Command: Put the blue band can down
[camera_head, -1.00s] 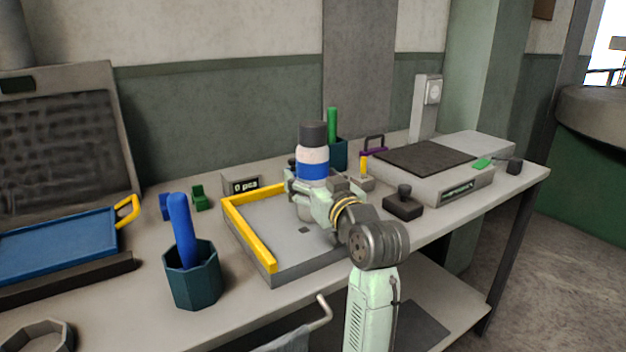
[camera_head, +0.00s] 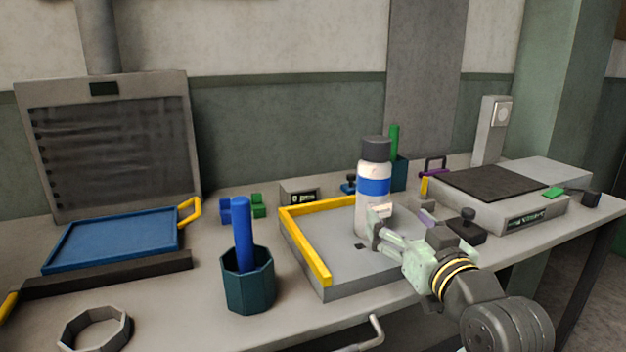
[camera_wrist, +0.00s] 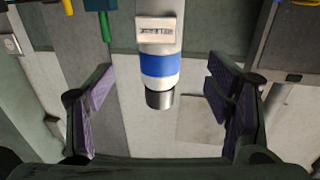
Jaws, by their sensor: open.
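The blue band can (camera_head: 373,172) is a white bottle-shaped can with a blue band and a dark grey cap. In the head view it stands upright on the grey plate of a yellow-edged platform (camera_head: 345,262). My gripper (camera_head: 398,225) is in front of it and to its right, with its fingers open. In the wrist view the can (camera_wrist: 158,35) appears upside down between the two spread purple-padded fingers of my gripper (camera_wrist: 160,108), with a clear gap on each side. A small label shows on the can's body.
A teal cup (camera_head: 248,287) with a blue rod stands left of the platform. A blue tray (camera_head: 113,240) and a grey ring (camera_head: 95,328) lie further left. A flat machine with a dark pad (camera_head: 484,184) and a black knobbed block (camera_head: 467,227) are at the right.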

